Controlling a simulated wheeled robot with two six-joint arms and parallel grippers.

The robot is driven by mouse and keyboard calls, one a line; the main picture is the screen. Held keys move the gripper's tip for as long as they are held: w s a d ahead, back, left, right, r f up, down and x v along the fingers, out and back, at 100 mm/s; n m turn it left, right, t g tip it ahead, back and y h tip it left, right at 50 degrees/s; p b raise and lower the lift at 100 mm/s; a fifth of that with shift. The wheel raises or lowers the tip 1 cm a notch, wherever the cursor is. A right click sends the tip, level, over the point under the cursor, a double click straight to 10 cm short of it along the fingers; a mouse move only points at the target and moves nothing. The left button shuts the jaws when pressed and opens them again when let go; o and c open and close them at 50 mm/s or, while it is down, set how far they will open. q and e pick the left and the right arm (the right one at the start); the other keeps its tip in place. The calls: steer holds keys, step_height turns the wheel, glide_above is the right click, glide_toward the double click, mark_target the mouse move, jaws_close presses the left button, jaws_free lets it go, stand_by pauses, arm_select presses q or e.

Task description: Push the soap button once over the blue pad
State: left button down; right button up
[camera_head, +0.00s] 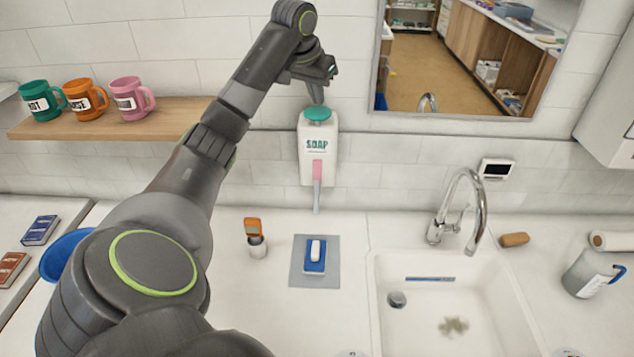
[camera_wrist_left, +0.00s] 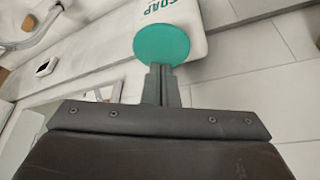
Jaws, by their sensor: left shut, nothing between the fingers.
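The white soap dispenser (camera_head: 305,165) hangs on the tiled wall, with a round green button (camera_head: 317,115) on top. A pink spout with a grey lower part points down from its front. The blue pad (camera_head: 314,268) lies below on the counter on a grey mat (camera_head: 299,278), with a small white rounded piece on it. My left gripper (camera_head: 318,99) is shut and empty, its tips pointing down at the button. In the left wrist view the fingertips (camera_wrist_left: 161,72) overlap the edge of the green button (camera_wrist_left: 161,42); whether they touch, I cannot tell. My right gripper is out of view.
A wooden shelf (camera_head: 150,117) with several mugs is on the left wall. A mirror (camera_head: 450,70) is at the upper right. The sink (camera_head: 430,265) and tap (camera_head: 472,205) stand right of the mat. An orange-topped item (camera_head: 253,228) stands left of it.

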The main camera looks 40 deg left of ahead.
mark_target(318, 110)
arm_select(q)
steer(key=shift+f, duration=0.1)
stand_by(0.5)
steer(key=shift+f+b, duration=0.4)
steer(key=shift+f, duration=1.1)
steer(key=shift+r, duration=0.15)
steer(key=shift+r+p, duration=0.95)
steer(key=shift+r, duration=0.45)
steer(key=shift+r, duration=0.15)
steer(key=shift+r, duration=2.85)
